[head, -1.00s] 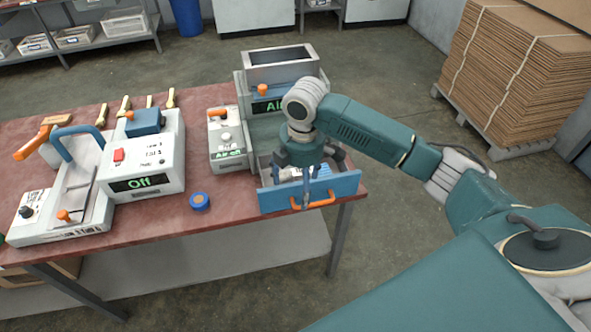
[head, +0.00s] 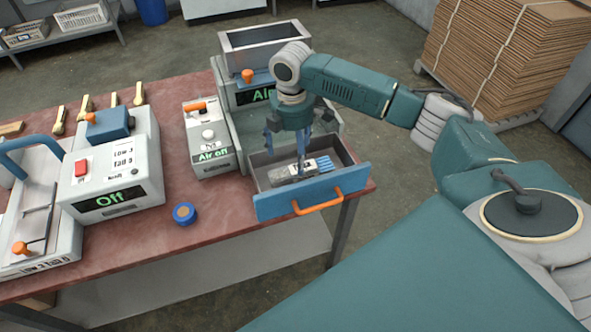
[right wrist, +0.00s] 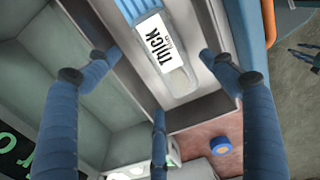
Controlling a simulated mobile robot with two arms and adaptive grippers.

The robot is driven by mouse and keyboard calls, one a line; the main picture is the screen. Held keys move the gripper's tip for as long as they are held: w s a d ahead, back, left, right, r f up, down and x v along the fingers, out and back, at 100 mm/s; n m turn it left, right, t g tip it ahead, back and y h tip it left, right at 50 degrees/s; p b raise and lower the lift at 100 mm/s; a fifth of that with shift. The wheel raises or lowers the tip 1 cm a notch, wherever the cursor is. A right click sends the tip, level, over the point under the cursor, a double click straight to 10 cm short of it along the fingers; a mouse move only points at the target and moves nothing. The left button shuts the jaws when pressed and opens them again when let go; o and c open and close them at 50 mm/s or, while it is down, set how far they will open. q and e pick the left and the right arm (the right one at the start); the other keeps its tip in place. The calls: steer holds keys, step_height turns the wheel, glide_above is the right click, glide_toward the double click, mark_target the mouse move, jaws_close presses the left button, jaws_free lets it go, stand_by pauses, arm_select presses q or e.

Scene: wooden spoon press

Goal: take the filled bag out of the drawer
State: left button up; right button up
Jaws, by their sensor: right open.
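The blue-fronted drawer (head: 270,207) is pulled out at the table's front edge, with an orange handle. The filled bag (head: 283,178) lies inside it, clear with a white label and blue stripes at its right end. In the right wrist view the bag (right wrist: 178,77) shows a label reading "THICK". My right gripper (head: 287,150) is open above the drawer, pointing down, with its fingers spread around the bag's place and nothing held. In the right wrist view the gripper (right wrist: 160,75) has the bag between and beyond its fingers. Contact cannot be told. My left gripper is not recognisable in view.
The machine with a metal hopper (head: 265,45) stands behind the drawer. An "Air off" box (head: 210,140) and a blue tape roll (head: 184,213) are to the left. The sealer marked "Off" (head: 115,170) stands further left. Stacked cardboard (head: 500,60) stands beyond, right.

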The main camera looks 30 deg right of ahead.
mark_target(292, 167)
steer(key=shift+f, duration=0.4)
steer(key=f+p, duration=0.1)
steer(key=f, duration=0.3)
steer(key=shift+s+a+f+p, duration=0.15)
steer(key=shift+s+f+p, duration=0.05)
steer(key=shift+p, duration=0.15)
steer(key=shift+f, duration=0.2)
steer(key=shift+w, duration=0.1)
steer(key=c, duration=0.3)
arm_select(q)
steer(key=shift+w+r, duration=0.9)
steer(key=shift+w, duration=0.05)
arm_select(e)
steer(key=c, duration=0.8)
